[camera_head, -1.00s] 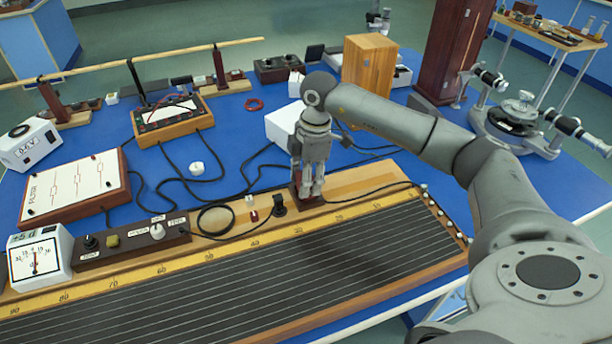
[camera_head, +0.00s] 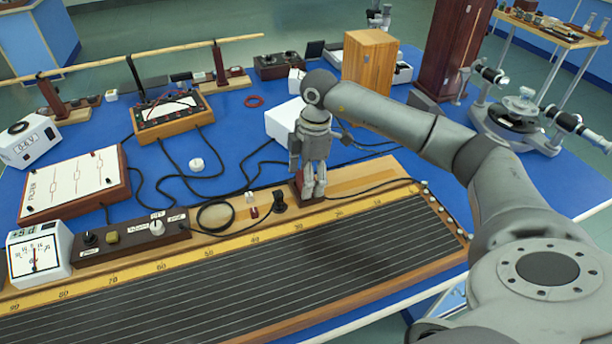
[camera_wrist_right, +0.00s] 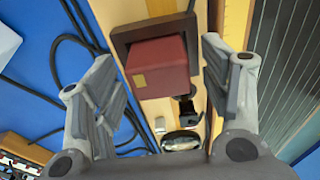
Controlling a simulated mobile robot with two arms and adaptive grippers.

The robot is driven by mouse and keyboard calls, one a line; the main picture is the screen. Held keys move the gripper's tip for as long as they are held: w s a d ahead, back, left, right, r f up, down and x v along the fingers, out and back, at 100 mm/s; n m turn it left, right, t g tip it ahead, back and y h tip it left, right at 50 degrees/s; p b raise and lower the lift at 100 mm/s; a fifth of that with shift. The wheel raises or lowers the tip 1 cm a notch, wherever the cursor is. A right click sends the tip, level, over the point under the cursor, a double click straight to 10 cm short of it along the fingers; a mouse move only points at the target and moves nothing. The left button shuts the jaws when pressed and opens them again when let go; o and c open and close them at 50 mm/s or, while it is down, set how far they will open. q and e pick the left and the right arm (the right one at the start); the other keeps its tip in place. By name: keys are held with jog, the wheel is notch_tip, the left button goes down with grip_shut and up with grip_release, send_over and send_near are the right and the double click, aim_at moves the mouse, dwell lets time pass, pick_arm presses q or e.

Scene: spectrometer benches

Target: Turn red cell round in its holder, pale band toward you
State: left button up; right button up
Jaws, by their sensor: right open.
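The red cell (camera_wrist_right: 160,68) sits in a dark holder (camera_wrist_right: 122,38) on the wooden strip, seen from above in the right wrist view. A small pale yellowish patch (camera_wrist_right: 139,81) shows near one corner of its face. My right gripper (camera_wrist_right: 163,80) is open, with one finger on each side of the cell and a visible gap on the left. In the head view my right gripper (camera_head: 314,190) points down over the holder, and its fingers hide most of the cell. My left gripper is not in view.
A black plug (camera_head: 279,202) and a small red-and-white connector (camera_head: 252,206) stand just left of the holder. A white box (camera_head: 283,122) stands behind my gripper. Black cables (camera_wrist_right: 68,50) run beside it. The long ruled wire board (camera_head: 230,280) lies in front.

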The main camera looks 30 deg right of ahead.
notch_tip(320, 180, up, 12)
jog(key=d, duration=0.1)
jog(key=shift+s+d, duration=0.15)
jog(key=shift+d, duration=0.05)
dwell(0.4)
